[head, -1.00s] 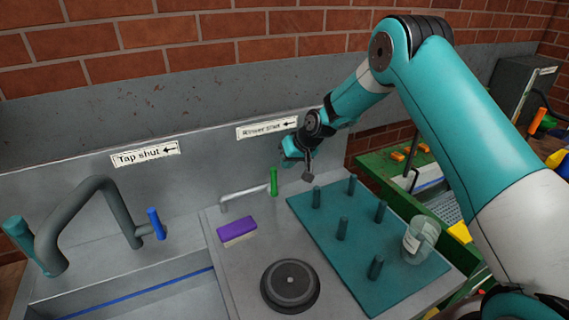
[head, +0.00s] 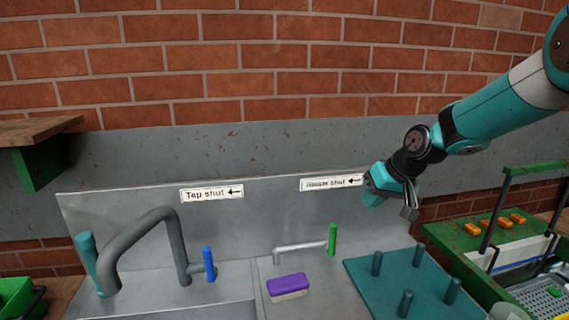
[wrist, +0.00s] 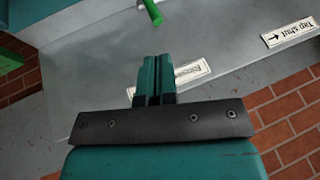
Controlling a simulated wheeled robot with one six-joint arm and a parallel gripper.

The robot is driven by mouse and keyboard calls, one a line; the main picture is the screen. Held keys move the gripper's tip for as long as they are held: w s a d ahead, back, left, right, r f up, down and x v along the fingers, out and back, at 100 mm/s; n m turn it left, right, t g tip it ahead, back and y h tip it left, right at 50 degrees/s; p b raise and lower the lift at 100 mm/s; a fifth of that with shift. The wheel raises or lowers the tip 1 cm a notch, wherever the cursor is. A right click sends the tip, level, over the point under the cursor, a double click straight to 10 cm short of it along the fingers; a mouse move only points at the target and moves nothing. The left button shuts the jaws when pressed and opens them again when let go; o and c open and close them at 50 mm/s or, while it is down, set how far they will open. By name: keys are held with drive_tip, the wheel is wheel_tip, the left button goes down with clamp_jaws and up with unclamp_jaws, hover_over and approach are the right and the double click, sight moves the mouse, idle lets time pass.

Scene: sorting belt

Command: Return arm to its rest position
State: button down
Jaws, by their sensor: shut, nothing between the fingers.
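My gripper (head: 372,192) is raised in front of the back panel, at the right end of the "Rinser shut" label (head: 331,183), in the head view. In the wrist view its two teal fingers (wrist: 156,76) are together with nothing between them, and they cover part of the label (wrist: 188,74). The green-handled rinser lever (head: 332,240) stands below and left of my gripper, apart from it. Its green handle also shows at the top of the wrist view (wrist: 152,12).
A grey tap (head: 150,230) with a blue handle (head: 209,264) is at the left. A purple sponge (head: 288,285) lies on the counter. A teal peg mat (head: 392,292) is below my gripper. A green-framed station (head: 470,240) stands at the right. A wooden shelf (head: 35,130) is at far left.

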drive_tip(key=s+a+r+n+g, duration=0.1)
drive_tip(key=s+a+r, duration=0.25)
drive_tip(key=s, duration=0.55)
drive_tip(key=s+a+r+n+g, duration=0.1)
drive_tip(key=s+a+r+n, duration=0.15)
drive_tip(key=s+a, duration=0.45)
drive_tip(key=s+n+g, duration=0.1)
drive_tip(key=s+g, duration=0.1)
drive_tip(key=s, duration=1.7)
drive_tip(key=shift+d+n, duration=0.3)
drive_tip(key=shift+n, duration=0.05)
drive_tip(key=shift+r, duration=0.1)
